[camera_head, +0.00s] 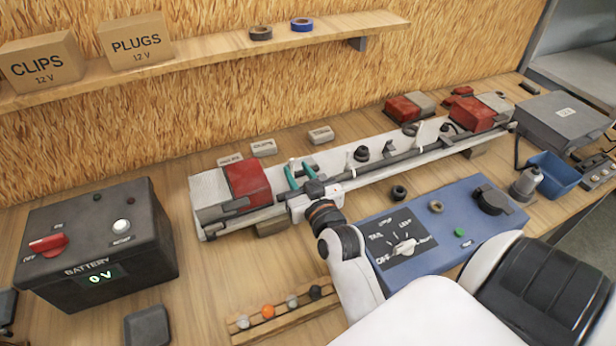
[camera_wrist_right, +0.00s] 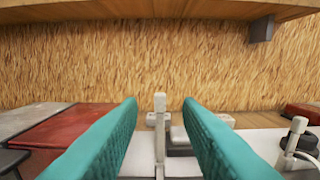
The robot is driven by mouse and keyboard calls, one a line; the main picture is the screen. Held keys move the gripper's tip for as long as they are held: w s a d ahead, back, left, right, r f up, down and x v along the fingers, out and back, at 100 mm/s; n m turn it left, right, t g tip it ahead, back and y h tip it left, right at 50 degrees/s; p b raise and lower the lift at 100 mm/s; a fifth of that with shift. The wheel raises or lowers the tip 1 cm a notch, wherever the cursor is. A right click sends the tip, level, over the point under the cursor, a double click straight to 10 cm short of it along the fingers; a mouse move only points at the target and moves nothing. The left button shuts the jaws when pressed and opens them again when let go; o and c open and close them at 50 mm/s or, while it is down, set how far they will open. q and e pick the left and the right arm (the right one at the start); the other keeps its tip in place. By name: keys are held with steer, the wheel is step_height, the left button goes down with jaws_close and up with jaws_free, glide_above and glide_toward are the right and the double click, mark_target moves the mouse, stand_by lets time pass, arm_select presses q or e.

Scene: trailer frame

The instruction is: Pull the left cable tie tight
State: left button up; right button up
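My right gripper (camera_head: 300,173) has teal fingers and is at the left part of the trailer frame's long bar (camera_head: 400,157). In the right wrist view the gripper (camera_wrist_right: 159,104) is open. The left cable tie (camera_wrist_right: 160,128), a pale upright strip with a blocky top, stands between its fingers with a visible gap on both sides. A second pale tie (camera_wrist_right: 294,140) stands to the right in that view and also shows upright on the bar in the head view (camera_head: 348,162). My left gripper is not in view.
A red lamp block (camera_head: 247,184) is just left of the gripper. A black battery box (camera_head: 100,240) stands at the left, and a blue tester panel (camera_head: 455,225) at the front right. A wooden shelf (camera_head: 215,52) runs above the bench along the back wall.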

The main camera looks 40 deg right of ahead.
steer(key=v, duration=0.5)
steer(key=shift+s+a+p, duration=0.15)
steer(key=shift+s+p, duration=0.2)
